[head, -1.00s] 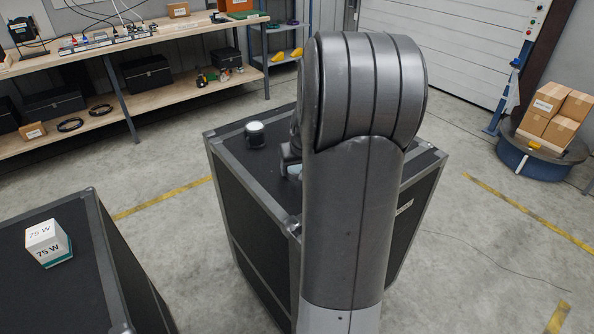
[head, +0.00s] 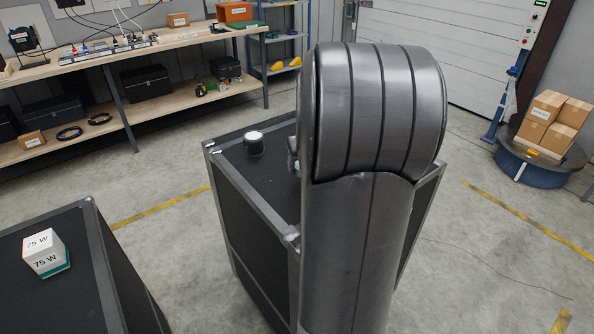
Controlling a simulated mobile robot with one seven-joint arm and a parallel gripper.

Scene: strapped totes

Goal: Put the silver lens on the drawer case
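A short dark cylinder with a pale top (head: 254,144) stands upright on the large black metal-edged case (head: 235,190) in the middle. It may be a lens, but I see no clearly silver lens. I cannot tell which case is the drawer case. My arm rises in front of the middle case and hides much of its top. Only a small grey part of my gripper (head: 293,150) shows at the arm's left edge, over the case top and right of the cylinder. Its fingers are hidden, and so is anything between them.
A second black case (head: 72,222) at lower left carries a white and teal 75 W box (head: 46,253). A wooden workbench (head: 170,42) with shelves stands at the back left. Cardboard boxes (head: 548,118) sit on a round blue base at right. Floor around the cases is clear.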

